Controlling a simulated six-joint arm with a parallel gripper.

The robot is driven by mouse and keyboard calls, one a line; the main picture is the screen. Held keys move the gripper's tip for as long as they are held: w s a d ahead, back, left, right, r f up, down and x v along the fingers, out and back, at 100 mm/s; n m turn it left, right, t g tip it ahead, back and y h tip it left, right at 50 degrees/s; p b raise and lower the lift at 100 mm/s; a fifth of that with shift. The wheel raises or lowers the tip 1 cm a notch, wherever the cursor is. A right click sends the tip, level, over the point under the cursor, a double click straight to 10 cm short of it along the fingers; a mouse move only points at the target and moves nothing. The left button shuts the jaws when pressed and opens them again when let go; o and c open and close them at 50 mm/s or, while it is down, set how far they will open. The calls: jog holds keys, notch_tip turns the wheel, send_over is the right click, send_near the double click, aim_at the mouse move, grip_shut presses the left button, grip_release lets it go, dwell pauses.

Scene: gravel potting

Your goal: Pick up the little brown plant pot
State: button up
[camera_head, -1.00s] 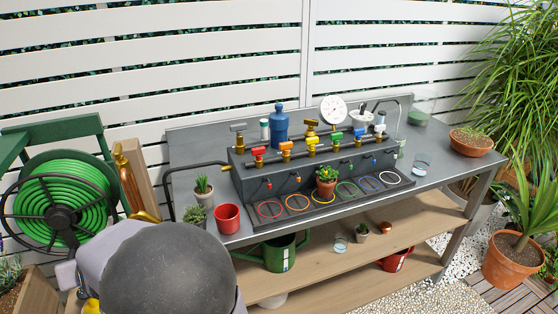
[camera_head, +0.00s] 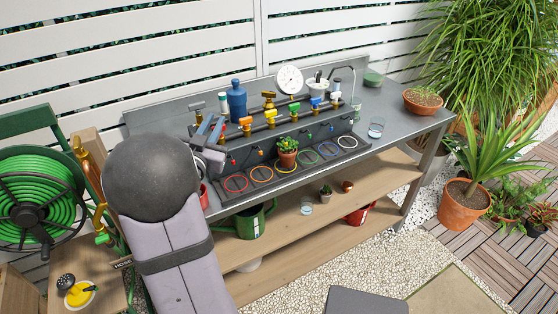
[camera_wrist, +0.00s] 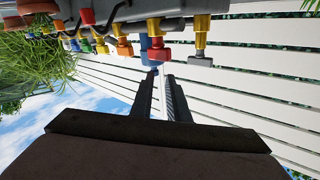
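The little brown plant pot (camera_head: 288,160), holding a leafy green plant, stands upright at the yellow ring on the dark row of coloured rings on the bench. My gripper (camera_head: 208,131) is in the air at the bench's left end, left of the pot and apart from it. In the wrist view, which shows the scene upside down, the two dark fingers of my gripper (camera_wrist: 161,80) have a gap between them with nothing held. I cannot pick out the pot in the wrist view.
Coloured valves on a pipe (camera_head: 270,122) run behind the rings. A blue bottle (camera_head: 237,103) and a round white dial (camera_head: 290,79) stand further back. A red pot (camera_head: 204,196) is mostly hidden by my arm. A glass (camera_head: 376,127) stands right on the bench (camera_head: 408,120).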

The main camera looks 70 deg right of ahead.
aim_at(287, 145)
jog(key=s+f+g, duration=0.2)
jog(key=s+f, duration=0.1)
jog(key=s, duration=0.2)
jog(key=s+d+f+g+b, duration=0.1)
jog(key=s+f+g, duration=0.1)
jog(key=s+f, duration=0.2)
jog(key=s+d+f+m+g, duration=0.1)
jog(key=s+f+g, duration=0.1)
jog(key=s, duration=0.5)
jog(key=shift+s+d+f+y+b, duration=0.2)
jog(key=shift+f+y+b, duration=0.15)
jog(key=shift+f, duration=0.4)
jog(key=shift+s+d, duration=0.15)
jog(key=shift+d, duration=0.9)
jog(key=shift+s+d+r+p, duration=0.1)
jog(key=shift+d+r+p, duration=0.1)
jog(key=shift+d+p, duration=0.2)
jog(key=shift+s+d+r+p, duration=0.1)
jog(key=shift+s+d+p, duration=0.1)
jog(key=shift+d, duration=0.9)
jog(key=shift+s+d+p, duration=0.2)
jog(key=shift+d, duration=0.85)
jog(key=shift+c, duration=0.4)
grip_shut()
jog(key=shift+r, duration=0.1)
